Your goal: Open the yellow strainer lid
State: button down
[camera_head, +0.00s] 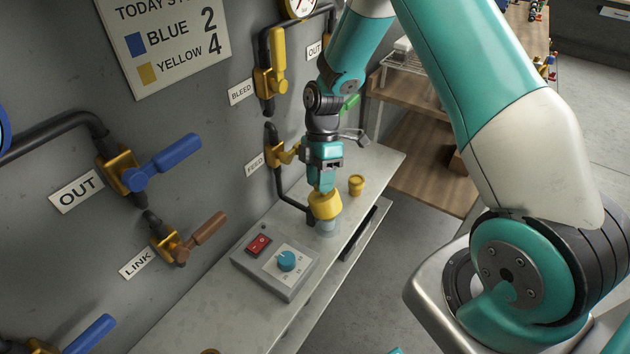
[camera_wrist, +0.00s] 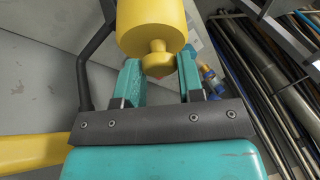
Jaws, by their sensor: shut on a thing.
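In the wrist view the lid (camera_wrist: 151,27) is a wide yellow cylinder with a narrower knob (camera_wrist: 158,60) facing me. My gripper (camera_head: 322,187) points down at the lid from above. In the wrist view my gripper (camera_wrist: 158,72) has its two teal fingers on either side of the knob, shut on it. The seam between lid and body is not clear.
A small yellow cup-like piece (camera_head: 356,184) stands right of the strainer. A control box (camera_head: 275,262) with a red switch and blue dial lies left of it. Wall valves with yellow (camera_head: 278,62), blue (camera_head: 170,163) and brown (camera_head: 202,237) handles stick out. The bench's front edge is close.

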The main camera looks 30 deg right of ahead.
jog(key=shift+w, duration=0.2)
jog(key=c, duration=0.8)
grip_release()
jog(key=shift+o, duration=0.2)
jog(key=b+v, duration=0.1)
jog(key=v, duration=1.1)
jog(key=shift+w+b, duration=0.2)
jog(key=shift+b, duration=0.2)
jog(key=shift+a, duration=0.1)
